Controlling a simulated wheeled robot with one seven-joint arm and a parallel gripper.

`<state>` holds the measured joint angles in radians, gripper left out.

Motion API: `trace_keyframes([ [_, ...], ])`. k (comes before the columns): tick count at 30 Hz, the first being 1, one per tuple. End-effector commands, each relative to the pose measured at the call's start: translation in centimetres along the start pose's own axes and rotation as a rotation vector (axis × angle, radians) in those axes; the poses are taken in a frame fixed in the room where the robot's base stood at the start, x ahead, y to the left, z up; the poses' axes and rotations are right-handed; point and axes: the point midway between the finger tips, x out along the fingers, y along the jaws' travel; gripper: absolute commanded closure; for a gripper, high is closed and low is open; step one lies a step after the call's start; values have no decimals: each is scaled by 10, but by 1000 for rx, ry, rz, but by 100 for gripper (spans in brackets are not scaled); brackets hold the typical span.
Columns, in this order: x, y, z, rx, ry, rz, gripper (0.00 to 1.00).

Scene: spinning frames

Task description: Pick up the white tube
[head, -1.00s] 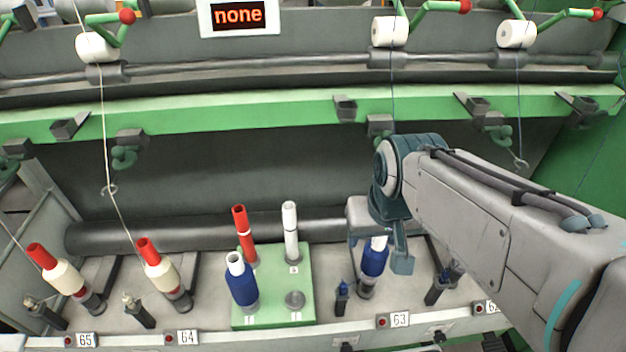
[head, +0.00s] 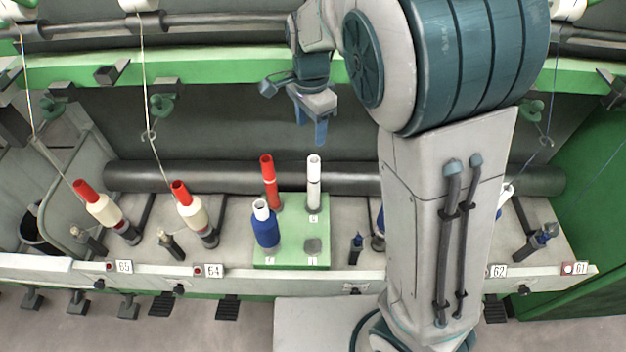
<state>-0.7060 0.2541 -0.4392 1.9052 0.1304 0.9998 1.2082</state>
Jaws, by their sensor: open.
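The white tube (head: 313,185) stands upright at the back right of a small green block (head: 290,255), on the machine's ledge. It is bare, with no yarn on it. My gripper (head: 311,131) hangs above and just behind the tube in the picture, fingers pointing down. It is open and empty, apart from the tube. A red tube (head: 269,180) stands beside the white tube on the left. A blue-wound bobbin (head: 265,230) with a white top stands at the block's front left. The front right spot of the block holds only a grey round peg (head: 312,245).
Cream bobbins with red tops (head: 192,212) stand to the left, threads rising from them. A dark roller (head: 220,178) runs behind the block, and a green rail (head: 230,68) crosses above. My arm hides much of the ledge to the right, including most of another blue bobbin (head: 379,222).

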Motion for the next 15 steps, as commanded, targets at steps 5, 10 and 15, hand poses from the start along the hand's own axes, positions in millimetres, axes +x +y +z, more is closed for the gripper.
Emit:
trace_keyframes([
  [5, 35, 1, 0, 2, 0, 7, 46],
  [10, 65, 1, 0, 1, 0, 4, 46],
  [15, 79, 1, -1, 1, 0, 3, 46],
])
